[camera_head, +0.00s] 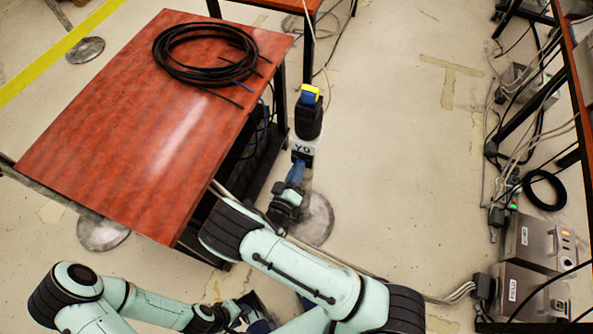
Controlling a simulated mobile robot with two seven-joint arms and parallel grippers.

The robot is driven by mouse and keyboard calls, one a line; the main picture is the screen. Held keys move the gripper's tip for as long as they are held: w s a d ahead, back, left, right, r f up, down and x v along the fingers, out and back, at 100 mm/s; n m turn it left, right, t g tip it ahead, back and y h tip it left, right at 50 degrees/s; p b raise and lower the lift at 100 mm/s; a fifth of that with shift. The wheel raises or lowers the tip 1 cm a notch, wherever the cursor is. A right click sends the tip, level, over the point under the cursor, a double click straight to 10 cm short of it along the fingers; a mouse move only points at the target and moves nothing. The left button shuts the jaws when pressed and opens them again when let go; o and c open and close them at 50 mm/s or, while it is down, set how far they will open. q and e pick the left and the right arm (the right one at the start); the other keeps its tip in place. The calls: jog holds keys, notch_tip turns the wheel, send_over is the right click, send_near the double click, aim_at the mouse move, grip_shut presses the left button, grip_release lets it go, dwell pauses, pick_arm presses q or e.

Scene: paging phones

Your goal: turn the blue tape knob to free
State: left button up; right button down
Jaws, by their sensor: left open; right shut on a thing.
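A dark upright device (308,122) with a white label reading something like "Y9" (303,149) stands right of the red-brown table. Its top has a yellow patch and a blue band (308,99); I cannot tell whether this is the blue tape knob. My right gripper (299,164) reaches up to the device's lower end, just below the label, and is shut on a part there. Its fingers and wrist hide what exactly it holds. My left gripper (243,311) is open, low at the bottom edge, away from the device and partly hidden by my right arm.
A coil of black cable (208,54) lies on the red-brown table (110,120). A round metal foot (314,220) is on the floor beside my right wrist. Grey boxes (533,243) and loose cables line the right side. The floor between is mostly clear.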

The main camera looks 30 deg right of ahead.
jog(key=shift+r, duration=0.1)
jog(key=c, duration=1.2)
grip_release()
jog(key=shift+o, duration=0.2)
jog(key=v, duration=1.3)
